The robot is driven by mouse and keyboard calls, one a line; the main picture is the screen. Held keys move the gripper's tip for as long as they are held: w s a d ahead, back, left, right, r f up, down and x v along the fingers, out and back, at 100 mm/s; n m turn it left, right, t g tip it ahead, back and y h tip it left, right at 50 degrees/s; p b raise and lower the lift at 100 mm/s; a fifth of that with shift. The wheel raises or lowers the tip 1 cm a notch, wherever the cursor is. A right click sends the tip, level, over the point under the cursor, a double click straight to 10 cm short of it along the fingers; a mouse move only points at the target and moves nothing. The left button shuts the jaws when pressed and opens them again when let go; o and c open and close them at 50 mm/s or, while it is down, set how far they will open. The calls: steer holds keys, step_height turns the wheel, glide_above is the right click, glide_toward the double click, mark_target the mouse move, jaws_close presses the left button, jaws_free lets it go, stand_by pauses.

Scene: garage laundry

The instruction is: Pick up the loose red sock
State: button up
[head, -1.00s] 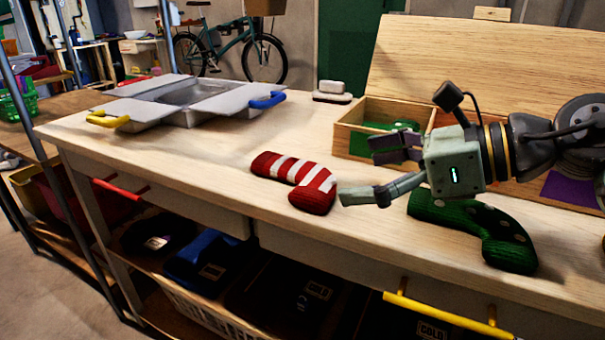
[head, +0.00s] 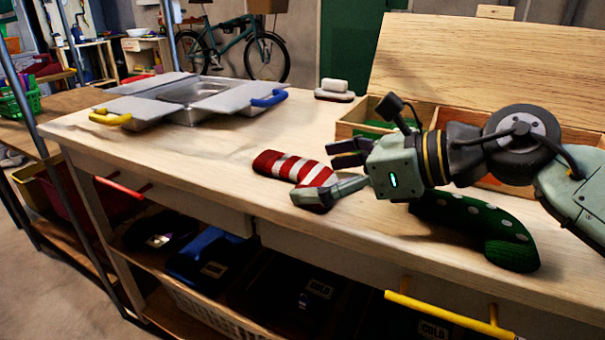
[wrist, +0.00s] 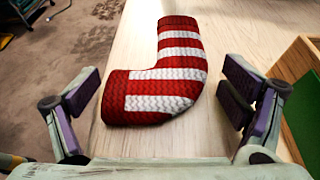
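The red sock (head: 288,167) with white stripes lies bent on the wooden table top, near its front edge. In the wrist view the sock (wrist: 165,72) lies ahead of and between the two spread fingers. My gripper (head: 320,172) is open and empty, reaching left at the sock; its near finger overlaps the sock's toe end in the head view. I cannot tell whether the finger touches it. The wrist view shows my gripper (wrist: 162,108) with purple-padded fingers on both sides of the sock.
A green dotted sock (head: 490,232) lies under my arm. A wooden compartment box (head: 352,130) with a raised lid stands behind. A soap dish (head: 334,96) and a metal tray with folded flaps (head: 135,105) are further back. The table between tray and red sock is clear.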

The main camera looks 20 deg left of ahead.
steer(key=c, duration=0.9)
